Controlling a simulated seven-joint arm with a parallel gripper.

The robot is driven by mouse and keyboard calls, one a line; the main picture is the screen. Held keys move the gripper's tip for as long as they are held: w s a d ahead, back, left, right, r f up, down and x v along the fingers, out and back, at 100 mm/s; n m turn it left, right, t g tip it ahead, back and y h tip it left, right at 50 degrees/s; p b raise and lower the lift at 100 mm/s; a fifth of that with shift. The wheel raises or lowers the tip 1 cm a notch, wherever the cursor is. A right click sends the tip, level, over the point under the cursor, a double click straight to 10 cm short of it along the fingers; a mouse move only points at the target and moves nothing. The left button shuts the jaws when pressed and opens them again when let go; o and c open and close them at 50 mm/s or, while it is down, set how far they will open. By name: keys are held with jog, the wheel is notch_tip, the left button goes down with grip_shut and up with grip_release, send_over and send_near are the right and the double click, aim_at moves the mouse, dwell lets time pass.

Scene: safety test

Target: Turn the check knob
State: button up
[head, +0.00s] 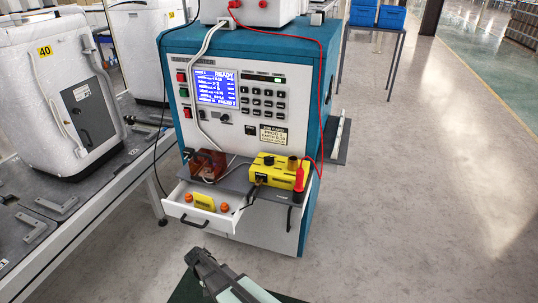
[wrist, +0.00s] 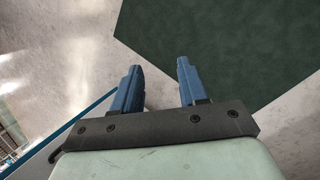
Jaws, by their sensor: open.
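The teal and white test cabinet (head: 262,55) stands at the centre of the head view with a lit blue screen (head: 216,87). A small dark knob (head: 224,117) sits on its panel below the screen. A yellow box (head: 278,176) on the cabinet's shelf carries round knob-like parts on top. I cannot read which of these is labelled as the check knob. My gripper (head: 194,260) is low at the front, apart from the cabinet. In the wrist view its two blue fingers (wrist: 158,75) are spread with nothing between them.
An open white drawer (head: 187,211) with orange knobs juts out below the shelf. A red-brown block (head: 208,165) and a red probe (head: 299,178) with a cable are on the shelf. A bench (head: 92,185) with white units is at left. The floor (head: 420,200) at right is clear.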

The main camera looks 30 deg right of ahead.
jog(key=w+a+r+m+t+h, duration=0.1)
jog(key=w+a+r+t, duration=0.1)
jog(key=w+a+r, duration=0.65)
jog(key=w+a+r+m+t+h, duration=0.1)
jog(key=w+a+r, duration=0.35)
jog(key=w, duration=0.75)
jog(key=w+a+r+m+t, duration=0.1)
jog(key=w+r+m, duration=0.15)
jog(key=r, duration=0.65)
jog(key=w+r+m+t, duration=0.1)
jog(key=w+r, duration=0.2)
jog(key=r, duration=0.5)
notch_tip(320, 180, up, 23)
jog(key=m+g+y, duration=0.2)
jog(key=m+y, duration=0.4)
jog(key=m, duration=0.8)
send_over(269, 157)
notch_tip(269, 157, down, 13)
jog(key=shift+w+d+f, duration=0.1)
jog(key=shift+w, duration=0.05)
